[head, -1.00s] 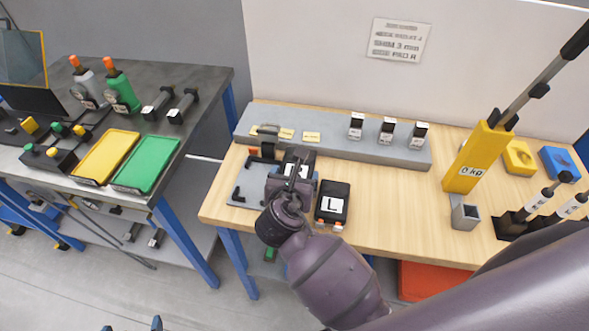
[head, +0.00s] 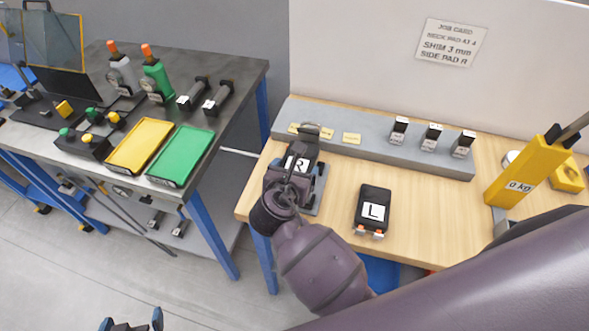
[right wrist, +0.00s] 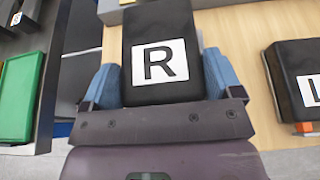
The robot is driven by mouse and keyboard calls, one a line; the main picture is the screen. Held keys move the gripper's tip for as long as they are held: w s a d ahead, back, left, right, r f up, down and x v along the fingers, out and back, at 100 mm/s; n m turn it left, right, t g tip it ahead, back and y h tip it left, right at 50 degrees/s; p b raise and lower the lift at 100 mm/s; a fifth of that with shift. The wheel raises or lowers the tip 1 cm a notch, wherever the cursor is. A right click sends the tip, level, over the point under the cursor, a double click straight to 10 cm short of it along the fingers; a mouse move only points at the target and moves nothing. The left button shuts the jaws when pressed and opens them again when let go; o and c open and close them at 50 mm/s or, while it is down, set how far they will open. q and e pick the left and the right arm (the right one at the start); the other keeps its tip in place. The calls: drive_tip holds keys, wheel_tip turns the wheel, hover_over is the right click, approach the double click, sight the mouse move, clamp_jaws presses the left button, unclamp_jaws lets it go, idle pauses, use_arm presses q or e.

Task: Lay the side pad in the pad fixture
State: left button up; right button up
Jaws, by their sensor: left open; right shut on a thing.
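The black side pad marked R (head: 300,162) is held in my right gripper (head: 292,180), which is shut on it. In the right wrist view the pad (right wrist: 158,90) sits between two blue fingers, its R label facing the camera. The pad is over the grey pad fixture (head: 319,195) at the left of the wooden bench. The arm and pad hide most of the fixture, so I cannot tell whether the pad touches it. My left gripper (head: 132,325) is open and empty at the bottom edge, away from the bench.
A black pad marked L (head: 374,211) lies right of the fixture. A grey ledge (head: 375,150) behind carries yellow labels and several small black blocks. A job card (head: 450,42) on the wall reads SIDE PAD R. A yellow 0 kg holder (head: 516,175) stands at right.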

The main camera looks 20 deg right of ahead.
drive_tip(key=shift+f, duration=1.75)
drive_tip(key=shift+f+b, duration=0.45)
drive_tip(key=shift+f, duration=0.75)
idle(1.4)
drive_tip(key=o, duration=0.9)
drive_tip(key=shift+f, duration=0.1)
drive_tip(key=shift+r+p, duration=0.5)
drive_tip(key=shift+r, duration=3.55)
